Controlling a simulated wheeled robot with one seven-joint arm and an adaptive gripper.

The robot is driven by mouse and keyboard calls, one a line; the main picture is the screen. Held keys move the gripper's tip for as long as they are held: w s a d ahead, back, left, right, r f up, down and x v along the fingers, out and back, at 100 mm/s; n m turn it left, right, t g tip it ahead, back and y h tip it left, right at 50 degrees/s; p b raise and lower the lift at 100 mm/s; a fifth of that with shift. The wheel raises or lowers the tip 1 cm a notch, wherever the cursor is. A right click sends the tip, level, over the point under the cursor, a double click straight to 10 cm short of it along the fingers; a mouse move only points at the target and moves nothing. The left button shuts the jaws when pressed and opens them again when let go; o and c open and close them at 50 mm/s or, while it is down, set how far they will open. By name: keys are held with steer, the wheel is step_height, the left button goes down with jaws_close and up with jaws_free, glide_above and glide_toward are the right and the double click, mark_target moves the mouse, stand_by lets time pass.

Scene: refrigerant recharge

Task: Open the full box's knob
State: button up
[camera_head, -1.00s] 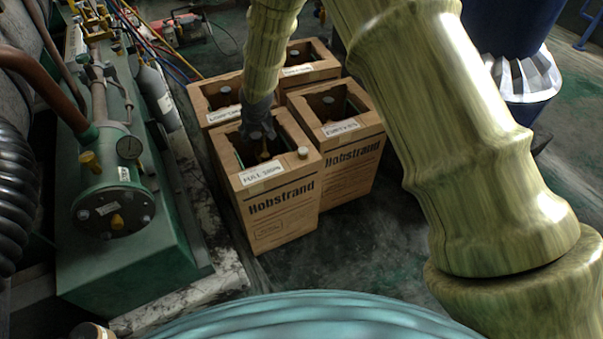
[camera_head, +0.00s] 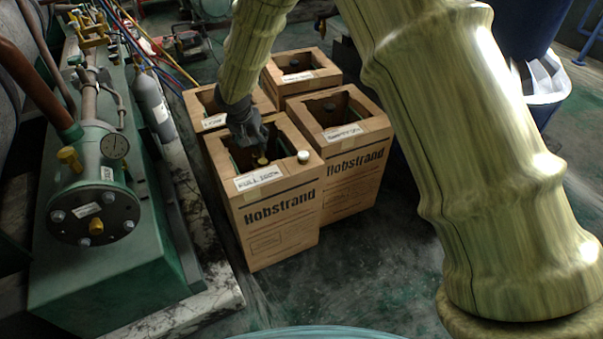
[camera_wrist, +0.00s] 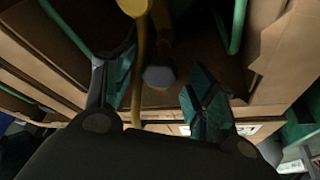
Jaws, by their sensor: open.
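The full box (camera_head: 255,228) is the front-left cardboard carton, with an open top and a white label (camera_head: 259,178) reading "FULL". A brass-yellow knob (camera_head: 263,160) shows inside its opening. My gripper (camera_head: 251,143) reaches down into this opening, just above and left of the knob. In the wrist view my gripper (camera_wrist: 160,80) is open, with one dark teal finger on each side. A grey faceted piece (camera_wrist: 159,77) and yellow valve parts (camera_wrist: 139,50) lie between or beyond the fingers. I cannot tell whether the fingers touch anything.
Another carton (camera_head: 350,180) stands close on the right, with two more cartons (camera_head: 302,73) behind. Green machinery with a gauge (camera_head: 116,145) stands at left. Dark floor (camera_head: 350,270) is free in front.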

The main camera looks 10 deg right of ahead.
steer(key=p+v, duration=0.5)
steer(key=v, duration=0.6)
steer(key=s+d+p, duration=0.1)
steer(key=s+p, duration=0.2)
steer(key=p, duration=0.2)
steer(key=s+d+n+g+y+p, duration=0.1)
steer(key=s+d+p, duration=0.1)
steer(key=s+p, duration=0.2)
steer(key=s+d+g+y+p, duration=0.1)
steer(key=s+d+p, duration=0.1)
steer(key=p, duration=0.4)
steer(key=shift+s+d+f, duration=0.15)
steer(key=shift+s, duration=0.3)
steer(key=shift+s+d+f, duration=0.1)
steer(key=shift+s+f, duration=0.1)
steer(key=shift+s, duration=0.25)
steer(key=s+d+r+p, duration=0.1)
steer(key=s+d+p, duration=0.2)
steer(key=s+p, duration=0.3)
steer(key=s+d+r+n+g+y+p, duration=0.1)
steer(key=s+d+r+p, duration=0.1)
steer(key=s+p, duration=0.4)
steer(key=shift+d+r+p, duration=0.15)
steer(key=shift+d+p, duration=0.2)
steer(key=shift+p, duration=0.55)
